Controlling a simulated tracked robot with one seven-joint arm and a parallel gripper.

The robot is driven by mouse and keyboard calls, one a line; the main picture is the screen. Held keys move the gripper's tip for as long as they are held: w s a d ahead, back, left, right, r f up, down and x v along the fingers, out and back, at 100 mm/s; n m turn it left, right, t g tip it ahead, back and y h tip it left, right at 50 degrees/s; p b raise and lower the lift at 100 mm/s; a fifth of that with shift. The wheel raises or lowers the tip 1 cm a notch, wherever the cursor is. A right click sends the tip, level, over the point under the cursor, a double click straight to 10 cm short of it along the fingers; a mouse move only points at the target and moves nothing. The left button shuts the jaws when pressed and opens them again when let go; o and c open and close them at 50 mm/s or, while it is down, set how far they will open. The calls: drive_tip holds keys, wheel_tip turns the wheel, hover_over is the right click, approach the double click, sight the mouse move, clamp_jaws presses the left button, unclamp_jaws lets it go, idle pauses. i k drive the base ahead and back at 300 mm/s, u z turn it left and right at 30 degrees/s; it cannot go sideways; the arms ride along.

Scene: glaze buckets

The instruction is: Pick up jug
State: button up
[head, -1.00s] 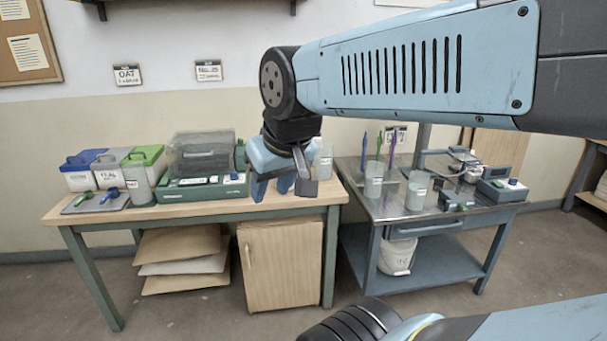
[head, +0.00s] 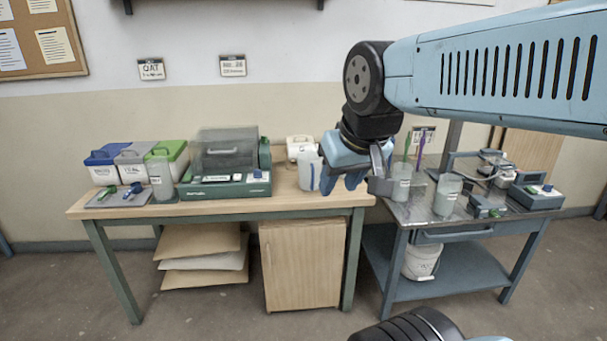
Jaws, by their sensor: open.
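A pale translucent jug-like container (head: 305,170) stands upright near the right end of the wooden table (head: 225,205). A blue strip shows on its right side. My gripper (head: 342,184) is open, pointing down, just right of this container in the picture. Nothing shows between its fingers. I cannot tell how far apart in depth they are. Similar translucent containers stand at the left of the wooden table (head: 161,180) and on the metal table (head: 447,196); another on the metal table (head: 402,184) holds upright coloured tools.
A green-grey machine with a clear lid (head: 224,152) and lidded boxes with blue (head: 103,165), grey and green tops stand left. A white lidded box (head: 299,143) is behind the container. A white bucket (head: 421,262) sits on the metal table's lower shelf.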

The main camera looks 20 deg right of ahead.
sight(310, 166)
drive_tip(key=z, duration=0.05)
drive_tip(key=i, duration=0.95)
drive_tip(key=u, duration=0.1)
